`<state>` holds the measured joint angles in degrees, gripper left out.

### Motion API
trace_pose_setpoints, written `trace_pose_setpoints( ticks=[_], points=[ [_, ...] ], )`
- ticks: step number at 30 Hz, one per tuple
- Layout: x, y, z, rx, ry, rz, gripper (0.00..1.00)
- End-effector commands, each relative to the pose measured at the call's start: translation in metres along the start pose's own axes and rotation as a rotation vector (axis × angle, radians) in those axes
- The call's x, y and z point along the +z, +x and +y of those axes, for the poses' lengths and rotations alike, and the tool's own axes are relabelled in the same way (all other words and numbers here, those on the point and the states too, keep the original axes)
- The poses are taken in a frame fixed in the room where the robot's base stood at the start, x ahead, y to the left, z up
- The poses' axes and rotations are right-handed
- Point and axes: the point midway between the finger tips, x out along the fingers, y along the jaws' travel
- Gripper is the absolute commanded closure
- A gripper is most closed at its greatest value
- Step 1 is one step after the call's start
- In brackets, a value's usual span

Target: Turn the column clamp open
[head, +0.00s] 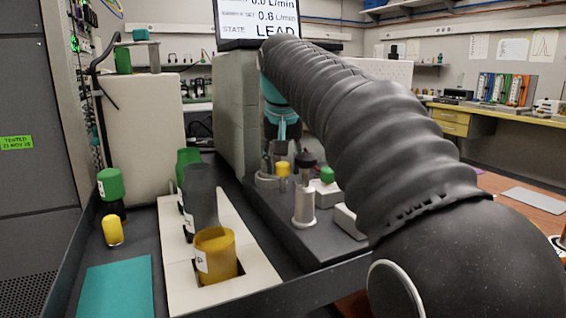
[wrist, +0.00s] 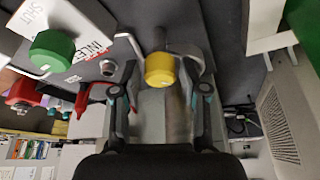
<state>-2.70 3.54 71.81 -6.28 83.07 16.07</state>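A yellow knob (wrist: 160,70) on a grey stem stands between the tips of my gripper (wrist: 160,88) in the wrist view. It appears to be the column clamp's knob, but no label on it is readable. My gripper is open, with one finger on each side and visible gaps to the knob; contact cannot be told. In the head view the yellow knob (head: 283,169) stands on the dark bench, just below my gripper (head: 281,148), which is partly hidden by my arm.
A green knob (wrist: 52,50) sits by a plate marked INLET and SHUT, left in the wrist view. A red part (wrist: 22,92) is beyond it. In the head view, a metal post with a black top (head: 305,190) stands close by. A white rack (head: 180,270) holds coloured cups at front left.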

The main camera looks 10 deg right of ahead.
Motion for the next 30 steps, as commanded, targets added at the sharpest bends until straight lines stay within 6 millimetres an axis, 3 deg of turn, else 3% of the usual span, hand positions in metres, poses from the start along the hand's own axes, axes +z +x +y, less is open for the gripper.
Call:
trace_pose_setpoints(
  ticks=[8, 21, 30],
  points=[
    [-0.001, -0.016, 0.000, -0.001, 0.000, 0.003, 0.57],
    [-0.001, -0.096, -0.001, 0.000, -0.001, 0.002, 0.57],
    [0.000, -0.118, 0.000, 0.000, 0.000, 0.001, 0.57]
  ],
)
